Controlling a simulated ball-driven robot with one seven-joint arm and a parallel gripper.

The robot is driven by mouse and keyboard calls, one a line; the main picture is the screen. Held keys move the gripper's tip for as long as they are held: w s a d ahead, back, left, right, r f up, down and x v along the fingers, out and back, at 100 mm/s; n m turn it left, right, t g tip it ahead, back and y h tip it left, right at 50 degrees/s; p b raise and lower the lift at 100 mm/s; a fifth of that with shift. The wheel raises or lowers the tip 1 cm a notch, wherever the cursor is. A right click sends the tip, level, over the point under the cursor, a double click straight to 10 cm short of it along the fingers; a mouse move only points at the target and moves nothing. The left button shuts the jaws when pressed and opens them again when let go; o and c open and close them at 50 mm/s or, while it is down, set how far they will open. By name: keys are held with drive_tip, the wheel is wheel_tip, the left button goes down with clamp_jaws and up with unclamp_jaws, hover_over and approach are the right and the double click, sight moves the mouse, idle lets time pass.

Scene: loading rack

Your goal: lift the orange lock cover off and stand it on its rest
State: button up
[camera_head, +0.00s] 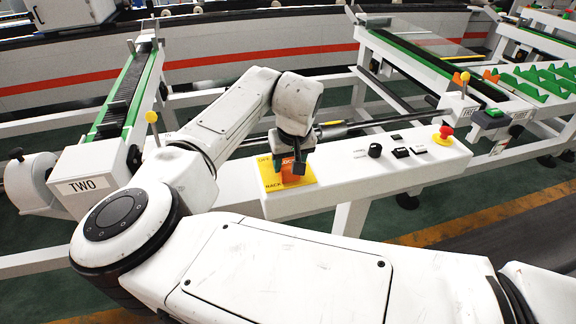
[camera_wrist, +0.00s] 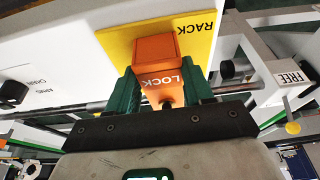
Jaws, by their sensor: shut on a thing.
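The orange lock cover (camera_wrist: 170,72), marked LOCK, is between the green fingers of my gripper (camera_wrist: 165,92) in the wrist view. The fingers are shut on its two sides. Behind it is a yellow plate (camera_wrist: 118,42) with the word RACK. In the head view the cover (camera_head: 293,170) shows as a small orange patch under my gripper (camera_head: 290,166), at the plate (camera_head: 272,180) on the left end of the white console. My wrist hides most of it. I cannot tell whether the cover touches the plate. I cannot make out a rest for it.
The white console (camera_head: 400,178) has a black knob (camera_head: 375,150), several black switches and a red button (camera_head: 446,132) right of the plate. A conveyor marked TWO (camera_head: 82,186) stands at left. A dark rod (camera_head: 375,124) runs behind the console.

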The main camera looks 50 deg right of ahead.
sight(289, 164)
drive_tip(key=c, duration=0.5)
drive_tip(key=shift+r, duration=0.15)
drive_tip(key=shift+r+p, duration=3.35)
drive_tip(key=shift+r, duration=0.25)
